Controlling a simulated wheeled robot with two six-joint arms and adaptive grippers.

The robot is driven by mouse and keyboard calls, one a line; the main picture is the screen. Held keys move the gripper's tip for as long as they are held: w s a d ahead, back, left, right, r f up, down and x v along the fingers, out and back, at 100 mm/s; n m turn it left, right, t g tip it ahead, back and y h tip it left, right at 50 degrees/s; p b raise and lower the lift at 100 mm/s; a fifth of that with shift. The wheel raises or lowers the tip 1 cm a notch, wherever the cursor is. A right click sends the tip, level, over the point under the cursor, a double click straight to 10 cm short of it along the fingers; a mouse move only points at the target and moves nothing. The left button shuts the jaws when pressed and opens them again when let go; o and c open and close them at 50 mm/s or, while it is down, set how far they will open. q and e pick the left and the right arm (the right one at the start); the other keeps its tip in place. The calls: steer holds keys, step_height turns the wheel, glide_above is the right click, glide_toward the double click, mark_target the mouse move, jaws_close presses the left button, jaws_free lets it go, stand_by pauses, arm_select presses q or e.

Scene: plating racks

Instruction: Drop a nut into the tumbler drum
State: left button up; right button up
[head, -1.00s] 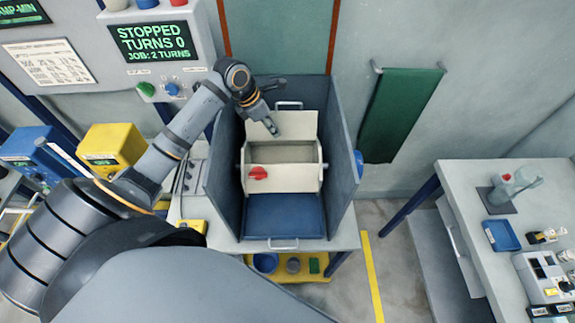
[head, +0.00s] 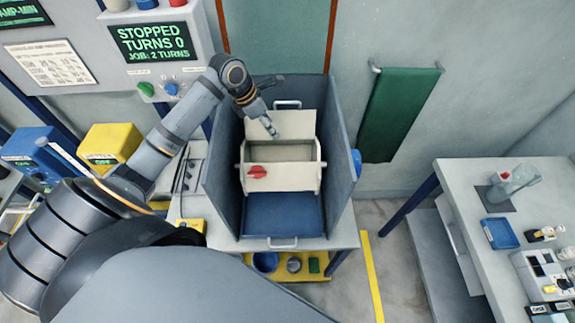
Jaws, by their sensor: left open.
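The tumbler drum (head: 310,178) is a cream box with a red knob (head: 257,172) on its front. It sits inside a blue-grey open-topped housing (head: 221,185). Its lid (head: 300,124) stands raised at the back, and the opening (head: 280,151) shows a pale interior. My left gripper (head: 272,131) is in front of the raised lid, above the back left of the opening, with its tip pointing down. The fingers are small in the picture. I see no nut in the gripper or in the visible part of the drum. My right gripper is not in view.
A control panel (head: 201,45) reads "STOPPED, TURNS 0, JOB: 2 TURNS", with green and blue knobs below its screen. The housing's side walls rise on both sides of the drum. A bench (head: 465,185) with a blue tray (head: 500,233) stands at the right. Floor between is clear.

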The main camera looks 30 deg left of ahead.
arm_select(q)
steer(key=v, duration=1)
steer(key=shift+r, duration=0.2)
